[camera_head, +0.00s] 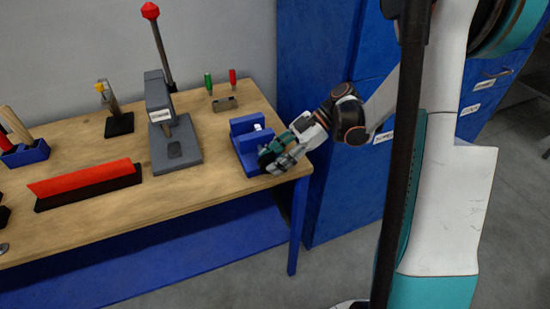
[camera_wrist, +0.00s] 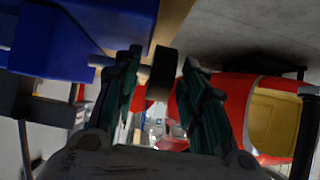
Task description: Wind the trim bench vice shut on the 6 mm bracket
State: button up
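The blue bench vice (camera_head: 247,127) stands at the right end of the wooden bench. A small pale piece (camera_head: 258,127) shows at its jaws; I cannot tell for sure that it is the bracket. My gripper (camera_head: 268,158) is at the vice's front side, by the bench edge. In the wrist view, the blue vice body (camera_wrist: 75,38) is at upper left. A dark round handwheel (camera_wrist: 161,74) on a grey shaft sits between the fingertips of my gripper (camera_wrist: 162,62). The fingers are apart, with a visible gap at the right finger. The jaws' inner faces are hidden.
A grey lever press (camera_head: 172,130) with a red knob stands left of the vice. A small block with green and red-handled tools (camera_head: 225,103) is behind. A red bar on a black base (camera_head: 85,180) lies further left. Blue cabinets (camera_head: 315,60) stand close on the right.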

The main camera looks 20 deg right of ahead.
jog(key=v, duration=0.7)
jog(key=shift+d, duration=0.25)
jog(key=shift+r, duration=0.15)
